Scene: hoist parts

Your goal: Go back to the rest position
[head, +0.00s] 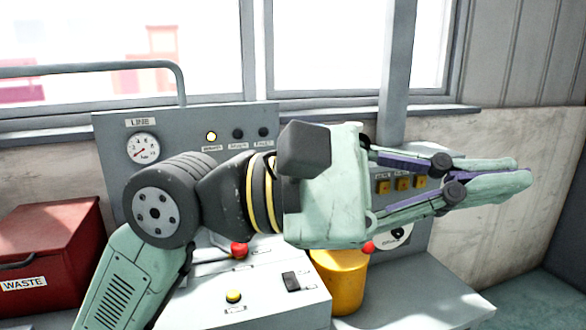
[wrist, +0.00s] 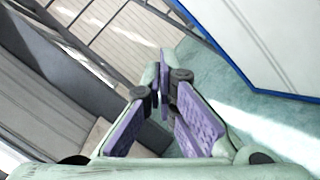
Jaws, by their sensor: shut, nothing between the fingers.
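My gripper (head: 515,174) is raised in front of the control panel in the head view and points to the right. Its green fingers with purple inner parts lie together at the tips, with nothing between them. In the wrist view my gripper (wrist: 162,60) also shows shut and empty, with floor and wall beyond it. My arm and gripper hide part of the grey control panel (head: 115,150).
A control desk (head: 290,310) carries red and yellow buttons and a switch. A yellow container (head: 345,283) stands beside it. A red WASTE box (head: 50,245) is at the left. Floor (head: 560,290) shows at the lower right. A blue-edged white panel (wrist: 265,45) shows in the wrist view.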

